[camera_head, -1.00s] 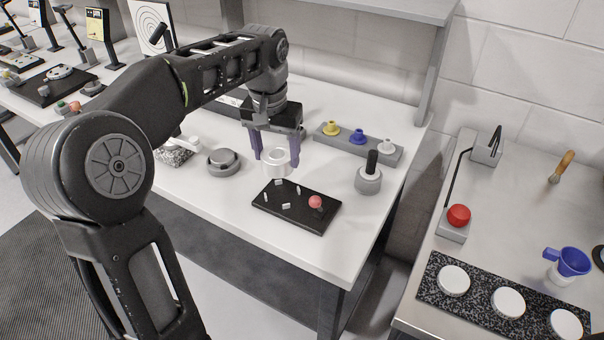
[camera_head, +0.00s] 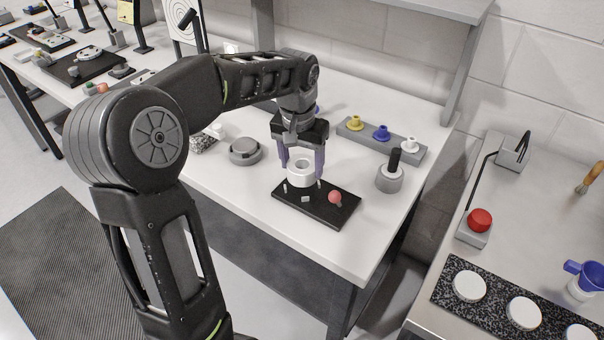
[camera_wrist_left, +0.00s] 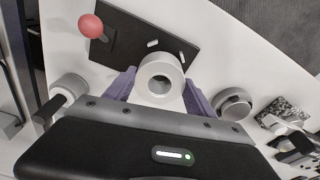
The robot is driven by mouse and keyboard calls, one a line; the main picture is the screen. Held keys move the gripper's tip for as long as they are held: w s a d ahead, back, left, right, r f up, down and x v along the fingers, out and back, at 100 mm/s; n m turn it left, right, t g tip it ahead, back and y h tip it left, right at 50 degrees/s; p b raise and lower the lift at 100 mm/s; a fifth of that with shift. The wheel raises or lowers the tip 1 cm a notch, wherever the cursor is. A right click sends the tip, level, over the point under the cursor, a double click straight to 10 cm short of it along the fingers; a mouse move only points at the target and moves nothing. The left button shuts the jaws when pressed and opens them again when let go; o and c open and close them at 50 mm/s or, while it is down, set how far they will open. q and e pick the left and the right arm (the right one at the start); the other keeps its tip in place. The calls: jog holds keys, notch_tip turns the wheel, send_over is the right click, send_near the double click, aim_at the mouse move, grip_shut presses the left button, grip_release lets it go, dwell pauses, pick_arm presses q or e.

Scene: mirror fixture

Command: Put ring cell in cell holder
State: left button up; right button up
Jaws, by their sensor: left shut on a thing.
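The ring cell (camera_head: 293,179) is a thick white ring with a round central hole. My left gripper (camera_head: 301,174) is shut on it, with one purple finger on each side. The ring also shows between the fingers in the left wrist view (camera_wrist_left: 147,92). The cell holder (camera_head: 322,216) appears to be the black plate with small light pegs and a red ball knob (camera_head: 335,197); its plate (camera_wrist_left: 130,37) and knob (camera_wrist_left: 91,26) also show in the wrist view. The ring overlaps the plate's back-left part; I cannot tell if it touches. It hides part of the plate. My right gripper is not in view.
A grey round fixture (camera_head: 244,152) stands left of the plate. A grey post with a black handle (camera_head: 390,179) stands to the right. A grey rack (camera_head: 412,154) with yellow, blue and white pieces is behind. The white table front is clear.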

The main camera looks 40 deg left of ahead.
pick_arm(q)
jog(key=shift+f, duration=1.8)
jog(key=shift+f, duration=0.15)
jog(key=o, duration=1.7)
jog(key=r, duration=0.4)
jog(key=s+r, duration=0.1)
jog(key=r, duration=0.7)
jog(key=shift+s+d+r, duration=0.1)
jog(key=shift+s+d, duration=0.1)
